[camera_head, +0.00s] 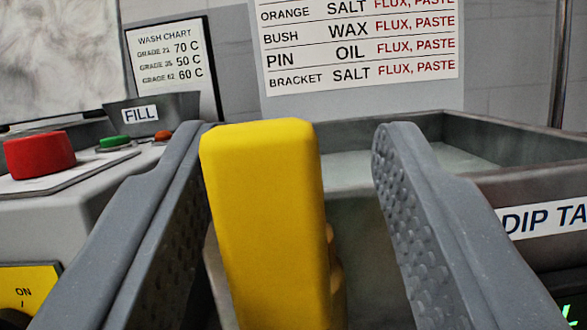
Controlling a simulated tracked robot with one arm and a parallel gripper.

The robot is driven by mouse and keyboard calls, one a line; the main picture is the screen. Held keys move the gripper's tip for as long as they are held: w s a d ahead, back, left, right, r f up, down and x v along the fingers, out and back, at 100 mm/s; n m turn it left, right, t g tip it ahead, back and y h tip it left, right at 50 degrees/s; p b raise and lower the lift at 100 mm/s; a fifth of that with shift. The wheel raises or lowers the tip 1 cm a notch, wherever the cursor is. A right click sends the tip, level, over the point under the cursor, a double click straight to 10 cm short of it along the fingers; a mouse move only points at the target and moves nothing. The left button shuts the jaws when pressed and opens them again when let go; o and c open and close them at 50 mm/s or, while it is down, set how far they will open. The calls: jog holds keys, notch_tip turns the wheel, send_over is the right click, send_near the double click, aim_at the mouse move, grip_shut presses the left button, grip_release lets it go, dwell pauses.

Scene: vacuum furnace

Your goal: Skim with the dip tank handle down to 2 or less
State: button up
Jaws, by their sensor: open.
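The yellow handle (265,215) stands large and close in the middle of the view. It is between the fingers of my open gripper (290,150). The handle is close beside the left finger; I cannot tell whether they touch. A clear gap lies between the handle and the right finger. The grey dip tank (545,180) is behind on the right, with a label reading "DIP TA", cut off by the frame edge. Pale liquid shows inside the tank. The level readout is not legible; only a bit of green light shows at the lower right corner.
A grey console at left carries a red button (40,154), a green button (115,141) and a yellow "ON" plate (25,293). A "FILL" label (140,114) sits behind them. A wash chart (171,62) and a parts chart (360,45) stand at the back.

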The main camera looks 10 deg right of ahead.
jog(key=b+v, duration=1.2)
jog(key=shift+s+f, duration=0.2)
jog(key=shift+s, duration=0.05)
dwell(0.4)
jog(key=shift+a, duration=0.1)
dwell(0.4)
